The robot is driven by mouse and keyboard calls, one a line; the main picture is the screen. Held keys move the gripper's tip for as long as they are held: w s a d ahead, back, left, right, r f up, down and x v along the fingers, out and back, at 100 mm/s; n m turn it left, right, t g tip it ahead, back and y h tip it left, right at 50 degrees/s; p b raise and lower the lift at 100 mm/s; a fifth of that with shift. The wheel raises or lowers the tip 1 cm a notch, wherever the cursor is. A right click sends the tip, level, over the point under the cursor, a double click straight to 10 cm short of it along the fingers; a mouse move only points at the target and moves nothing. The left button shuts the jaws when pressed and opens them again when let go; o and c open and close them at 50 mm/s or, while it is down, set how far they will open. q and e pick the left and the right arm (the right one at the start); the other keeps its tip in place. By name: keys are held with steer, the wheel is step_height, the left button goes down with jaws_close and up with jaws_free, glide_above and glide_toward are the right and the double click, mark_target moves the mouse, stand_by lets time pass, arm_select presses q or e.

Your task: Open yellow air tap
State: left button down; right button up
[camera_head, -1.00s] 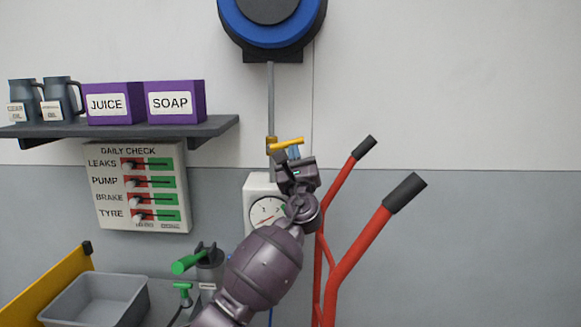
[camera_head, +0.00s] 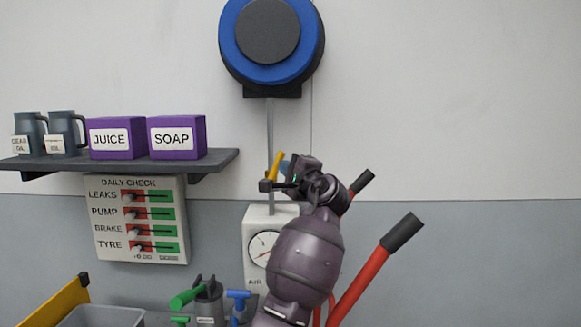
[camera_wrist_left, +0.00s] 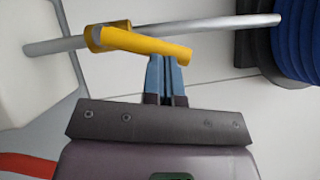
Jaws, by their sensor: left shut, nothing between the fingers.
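The yellow air tap (camera_head: 276,166) sits on a thin vertical grey pipe (camera_head: 270,125) above a white gauge box. Its handle stands steeply, leaning slightly right of the pipe line. In the left wrist view the yellow handle (camera_wrist_left: 145,44) runs at a small angle to the pipe (camera_wrist_left: 215,29). My left gripper (camera_head: 285,166) is just right of the handle. Its blue fingers (camera_wrist_left: 166,62) are shut and empty, with the tips against or very close to the handle's side; contact is not certain. My wrist hides part of the wall behind. My right gripper is not in view.
A blue and black reel (camera_head: 268,30) hangs above the pipe. The gauge box (camera_head: 260,228) is below. Red hand-truck handles (camera_head: 365,280) stand close to the right of my arm. A shelf (camera_head: 120,160) with jugs and boxes is left. The upper right wall is clear.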

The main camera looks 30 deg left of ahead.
arm_select(q)
steer(key=shift+s+a+r+n+g+h+p, duration=0.2)
steer(key=shift+a+r+n+g+h+p, duration=0.15)
steer(key=shift+n+p, duration=0.4)
steer(key=shift+s+a+r+n+g+h+p, duration=0.2)
steer(key=shift+a+n+h+p, duration=0.3)
steer(key=shift+n, duration=0.35)
steer(key=shift+d, duration=0.1)
step_height(320, 180, up, 20)
steer(key=shift+b, duration=0.35)
steer(key=shift+g, duration=0.25)
